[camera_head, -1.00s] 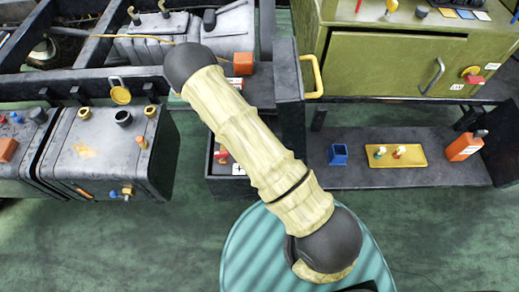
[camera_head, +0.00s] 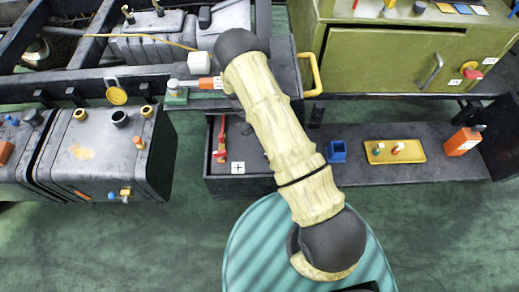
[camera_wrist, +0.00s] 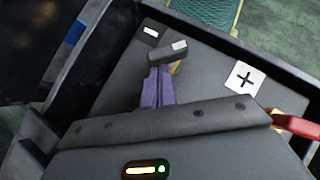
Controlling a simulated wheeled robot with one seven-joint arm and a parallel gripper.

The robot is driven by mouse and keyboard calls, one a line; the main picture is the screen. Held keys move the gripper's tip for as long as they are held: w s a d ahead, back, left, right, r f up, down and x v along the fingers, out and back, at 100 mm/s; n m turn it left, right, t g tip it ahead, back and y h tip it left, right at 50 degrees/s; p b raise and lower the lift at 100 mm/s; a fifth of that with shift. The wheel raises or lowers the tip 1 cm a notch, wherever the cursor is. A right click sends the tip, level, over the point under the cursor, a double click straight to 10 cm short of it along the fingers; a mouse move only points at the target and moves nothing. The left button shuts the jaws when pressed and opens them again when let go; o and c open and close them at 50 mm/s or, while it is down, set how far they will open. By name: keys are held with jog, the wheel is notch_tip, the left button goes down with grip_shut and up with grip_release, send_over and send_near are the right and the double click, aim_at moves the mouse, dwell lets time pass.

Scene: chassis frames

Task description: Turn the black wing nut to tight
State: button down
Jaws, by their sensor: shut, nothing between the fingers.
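In the wrist view, a dark block with a pale patch at one end, apparently the black wing nut (camera_wrist: 167,53), sits on the grey battery top (camera_wrist: 205,75) beside the minus label (camera_wrist: 150,33). A bit of brass shows under it. My gripper (camera_wrist: 157,72) is shut and empty, its purple fingers pointing at the dark block. The tips are very near its close side; I cannot tell whether they touch. In the head view my arm hides the gripper and the nut. The battery's plus label (camera_head: 238,168) and red clamp (camera_head: 221,143) show left of the arm.
The battery box's dark wall (camera_wrist: 215,25) rises around the battery. A red handle-like part (camera_wrist: 298,124) is at the right. In the head view, a yellow tray (camera_head: 395,153), blue cup (camera_head: 337,151) and orange bottle (camera_head: 462,141) stand on the right shelf. A green cabinet (camera_head: 385,73) is behind.

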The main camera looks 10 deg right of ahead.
dwell(0.5)
jog(key=v, duration=0.7)
jog(key=shift+w+r+b, duration=0.15)
jog(key=shift+r+b, duration=0.1)
jog(key=shift+b, duration=0.05)
jog(key=c, duration=2.1)
grip_release()
jog(key=shift+a, duration=0.1)
